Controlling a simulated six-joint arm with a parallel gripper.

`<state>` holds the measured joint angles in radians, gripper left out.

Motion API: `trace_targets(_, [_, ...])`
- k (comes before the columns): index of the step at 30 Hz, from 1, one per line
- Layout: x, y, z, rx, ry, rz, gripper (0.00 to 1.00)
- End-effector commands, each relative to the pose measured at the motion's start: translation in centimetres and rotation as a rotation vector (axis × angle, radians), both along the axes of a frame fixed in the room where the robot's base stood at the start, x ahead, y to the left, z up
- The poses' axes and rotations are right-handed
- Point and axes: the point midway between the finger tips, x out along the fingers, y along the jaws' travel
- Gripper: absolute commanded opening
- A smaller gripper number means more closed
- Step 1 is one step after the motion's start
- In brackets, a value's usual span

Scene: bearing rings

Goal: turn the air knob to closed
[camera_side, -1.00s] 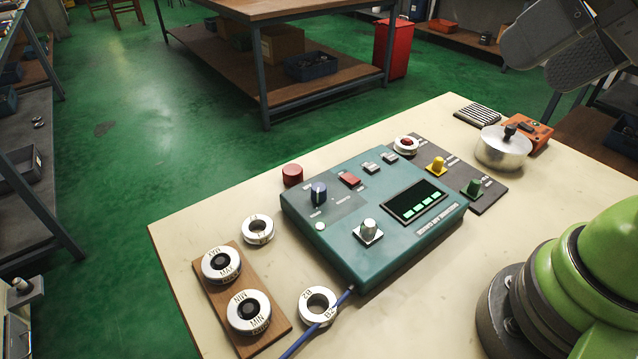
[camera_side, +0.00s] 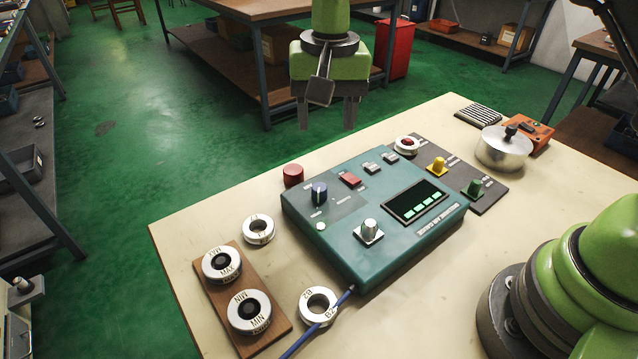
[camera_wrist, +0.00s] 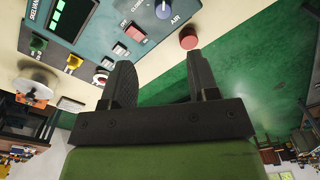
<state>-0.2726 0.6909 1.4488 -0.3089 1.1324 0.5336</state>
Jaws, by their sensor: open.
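The air knob (camera_side: 319,193) is a blue knob on the left part of the teal control box (camera_side: 345,265). In the wrist view the blue knob (camera_wrist: 164,9) is at the top edge, partly cut off, with "AIR" and part of "CLOSED" printed near it. Where its pointer is set is too small to tell. My gripper (camera_side: 327,115) is open and empty, fingers pointing down, well above and apart from the knob. Its two fingers also show in the wrist view (camera_wrist: 161,75), below the knob in the picture.
A red button (camera_side: 292,174) stands behind the box. A silver knob (camera_side: 370,229), red switch (camera_side: 350,180) and display (camera_side: 416,202) are on the box. Yellow (camera_side: 437,165) and green (camera_side: 475,187) knobs stand to the right. White rings and a blue cable (camera_side: 318,325) lie in front.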

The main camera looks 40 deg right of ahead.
Motion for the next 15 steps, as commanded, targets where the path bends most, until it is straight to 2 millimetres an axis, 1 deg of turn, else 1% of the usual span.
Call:
trace_targets(1, [0.3,0.4,-1.4,-0.013,0.023,-0.005,0.55])
trace_targets(3, [0.6,0.7,-2.6,-0.025,0.039,-0.014,0.55])
trace_targets(11, [0.8,1.0,-5.2,-0.038,0.057,-0.023,0.55])
trace_targets(15, [0.7,0.9,-7.7,-0.038,0.058,-0.023,0.55])
